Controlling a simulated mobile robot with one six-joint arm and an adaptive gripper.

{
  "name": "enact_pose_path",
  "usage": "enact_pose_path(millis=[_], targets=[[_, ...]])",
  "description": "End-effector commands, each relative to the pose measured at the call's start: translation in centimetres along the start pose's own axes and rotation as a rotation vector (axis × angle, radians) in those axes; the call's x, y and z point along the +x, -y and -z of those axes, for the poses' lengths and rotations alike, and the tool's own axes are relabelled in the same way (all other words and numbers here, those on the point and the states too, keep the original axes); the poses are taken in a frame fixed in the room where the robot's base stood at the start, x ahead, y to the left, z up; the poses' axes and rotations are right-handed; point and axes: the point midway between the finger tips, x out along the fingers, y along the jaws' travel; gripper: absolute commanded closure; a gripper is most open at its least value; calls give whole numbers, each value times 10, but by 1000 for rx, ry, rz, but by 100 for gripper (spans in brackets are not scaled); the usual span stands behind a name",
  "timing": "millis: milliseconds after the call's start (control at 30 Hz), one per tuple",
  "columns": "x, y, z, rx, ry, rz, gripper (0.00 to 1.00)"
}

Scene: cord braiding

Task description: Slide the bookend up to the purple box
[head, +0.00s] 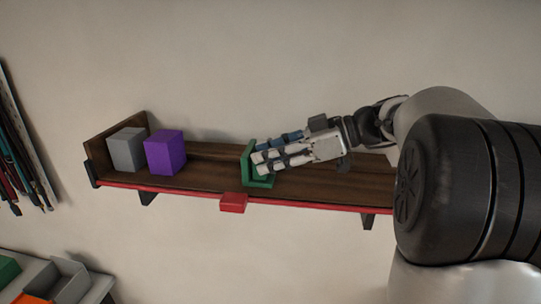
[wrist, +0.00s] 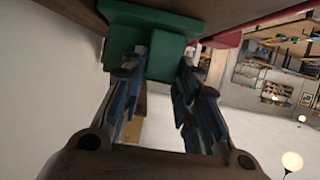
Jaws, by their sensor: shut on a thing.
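The purple box (head: 165,152) stands on the wooden shelf (head: 210,173), just right of a grey box. The green bookend (head: 259,183) stands on the shelf to the right of the purple box, with a clear gap between them. My gripper (head: 266,160) reaches in from the right and is shut on the bookend. In the wrist view the green bookend (wrist: 158,50) sits between the two fingers (wrist: 155,75). My fingers hide part of it in the head view.
The grey box (head: 126,149) is by the shelf's left end wall (head: 115,137). The shelf between the purple box and bookend is bare. Cords (head: 22,150) hang at far left.

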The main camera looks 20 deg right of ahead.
Motion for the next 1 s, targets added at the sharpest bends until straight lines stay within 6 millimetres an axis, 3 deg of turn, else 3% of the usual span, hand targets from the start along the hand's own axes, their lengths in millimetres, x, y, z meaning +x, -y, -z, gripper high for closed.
enact_pose_path(millis=[467, 567, 1000], targets=[[6, 0, 1, -2, 0, 1, 100], [20, 1, 5, -4, 0, 3, 100], [113, 1, 43, -4, -1, 5, 100]])
